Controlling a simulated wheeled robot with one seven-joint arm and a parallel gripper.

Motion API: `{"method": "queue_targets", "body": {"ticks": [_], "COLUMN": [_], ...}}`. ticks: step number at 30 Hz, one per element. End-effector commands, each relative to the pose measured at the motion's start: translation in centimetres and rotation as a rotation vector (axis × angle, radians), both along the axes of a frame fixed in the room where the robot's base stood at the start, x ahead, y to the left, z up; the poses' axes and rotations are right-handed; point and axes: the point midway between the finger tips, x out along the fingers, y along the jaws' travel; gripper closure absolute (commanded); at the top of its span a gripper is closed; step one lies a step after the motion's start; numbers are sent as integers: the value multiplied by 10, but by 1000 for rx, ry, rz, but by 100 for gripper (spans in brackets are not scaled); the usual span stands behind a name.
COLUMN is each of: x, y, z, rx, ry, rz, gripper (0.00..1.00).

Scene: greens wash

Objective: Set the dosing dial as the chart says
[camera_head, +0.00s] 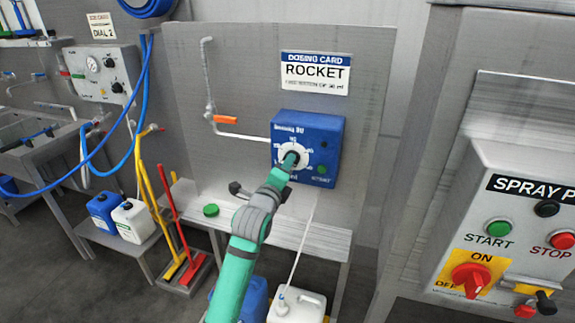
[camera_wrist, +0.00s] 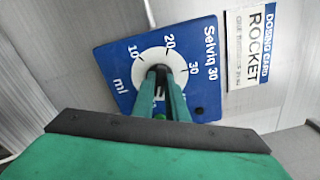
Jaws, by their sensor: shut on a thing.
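The blue dosing box (camera_head: 328,135) hangs on the grey panel in the head view, with a white round dial (camera_head: 283,148) on its front. My gripper (camera_head: 292,160) reaches the dial and is shut on its knob. In the wrist view the white dial (camera_wrist: 181,68) sits between printed numbers including 10, 20 and 30 on the blue face (camera_wrist: 115,60). My fingers (camera_wrist: 161,82) cover the knob, so its pointer is hidden. The dosing card (camera_head: 316,72) above the box reads ROCKET; its small print is blurred and seems to end in 30 ml. The card also shows in the wrist view (camera_wrist: 252,48).
A pipe with an orange lever (camera_head: 224,120) is left of the box. A green button (camera_head: 322,169) is on the box's lower right. A steel shelf (camera_head: 325,235) lies below, with a white canister (camera_head: 297,306) beneath. A spray panel (camera_head: 530,220) stands at right.

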Motion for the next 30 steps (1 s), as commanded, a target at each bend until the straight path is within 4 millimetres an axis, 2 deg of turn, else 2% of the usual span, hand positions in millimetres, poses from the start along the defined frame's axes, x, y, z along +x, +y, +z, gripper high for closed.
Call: {"method": "queue_targets", "body": {"ticks": [9,25,26,27,28,30], "x": [0,0,0,0,0,0], "y": [0,-1,-1,-1,-1,-1], "z": [-1,-1,-1,-1,-1,-1], "rx": [111,133,133,133,132,132], "ry": [-34,-41,-41,-41,-41,-41], "rz": [-1,-1,-1,-1,-1,-1], "gripper": [100,100,83,73,69,69]}}
